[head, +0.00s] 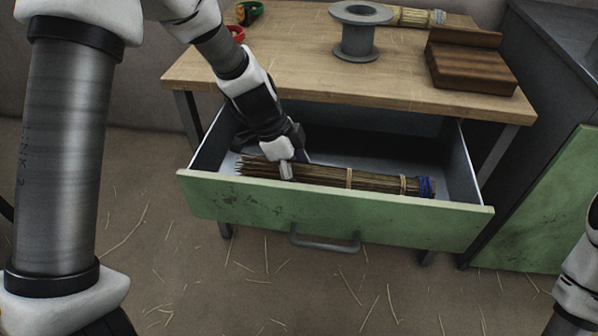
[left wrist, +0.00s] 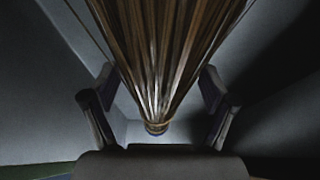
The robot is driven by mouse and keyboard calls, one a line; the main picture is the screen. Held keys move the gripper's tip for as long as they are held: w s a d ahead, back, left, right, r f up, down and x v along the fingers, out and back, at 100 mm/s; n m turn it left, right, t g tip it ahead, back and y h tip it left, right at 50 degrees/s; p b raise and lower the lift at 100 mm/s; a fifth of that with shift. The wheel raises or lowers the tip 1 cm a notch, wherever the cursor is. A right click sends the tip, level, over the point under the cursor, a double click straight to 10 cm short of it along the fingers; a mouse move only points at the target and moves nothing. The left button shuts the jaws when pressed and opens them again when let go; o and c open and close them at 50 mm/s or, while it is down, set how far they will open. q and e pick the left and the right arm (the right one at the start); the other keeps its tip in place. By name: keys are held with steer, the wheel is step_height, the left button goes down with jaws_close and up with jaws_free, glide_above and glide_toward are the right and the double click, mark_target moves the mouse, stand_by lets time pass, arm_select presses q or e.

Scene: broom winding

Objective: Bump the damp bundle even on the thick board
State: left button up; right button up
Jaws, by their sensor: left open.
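A long straw bundle (head: 370,181) lies in the open drawer, its loose ends at the left and a blue band at its right end. My left gripper (head: 287,172) reaches down into the drawer at the bundle's left part. In the left wrist view the bundle (left wrist: 160,55) runs between the two open fingers (left wrist: 157,105), with a gap on each side. The thick board (head: 470,70), a brown wooden block with a raised back, stands on the table's right side. I cannot tell by sight whether this bundle is damp. My right gripper is out of view.
The drawer's green front (head: 335,213) has a grey handle. On the wooden table (head: 290,70) stand a grey spool (head: 358,35), another straw bundle (head: 410,16) at the back, and red and green rings at the left. A grey cabinet with a green door (head: 550,205) is at the right.

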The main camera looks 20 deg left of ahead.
arm_select(q)
steer(key=v, duration=1.2)
